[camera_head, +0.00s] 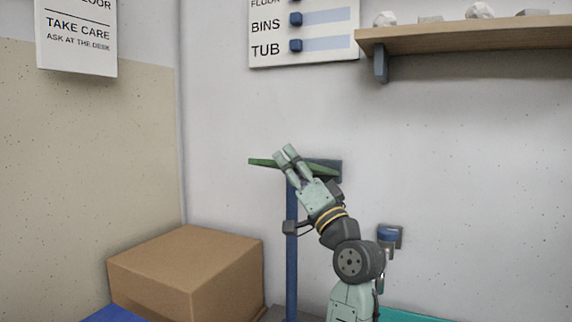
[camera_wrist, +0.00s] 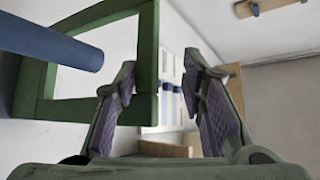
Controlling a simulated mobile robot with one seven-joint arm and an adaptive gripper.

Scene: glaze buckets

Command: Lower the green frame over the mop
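The green frame (camera_head: 264,162) is seen nearly edge-on at the top of an upright blue pole (camera_head: 291,250), apparently the mop. In the wrist view, the frame (camera_wrist: 147,45) is an open four-sided ring. The blue pole (camera_wrist: 60,45) ends within its outline there; I cannot tell if it passes through the opening. My gripper (camera_head: 285,152) is at the frame, fingers pointing up and left. In the wrist view my gripper (camera_wrist: 160,80) has its fingers apart, with a clear gap between the pads. A frame bar lies close beside the left finger; contact is unclear.
A cardboard box (camera_head: 185,270) stands left of the pole. A dark blue bracket (camera_head: 328,166) is on the wall behind the frame. A wooden shelf (camera_head: 465,35) with pale lumps is at the upper right, and a sign board (camera_head: 305,35) hangs beside it.

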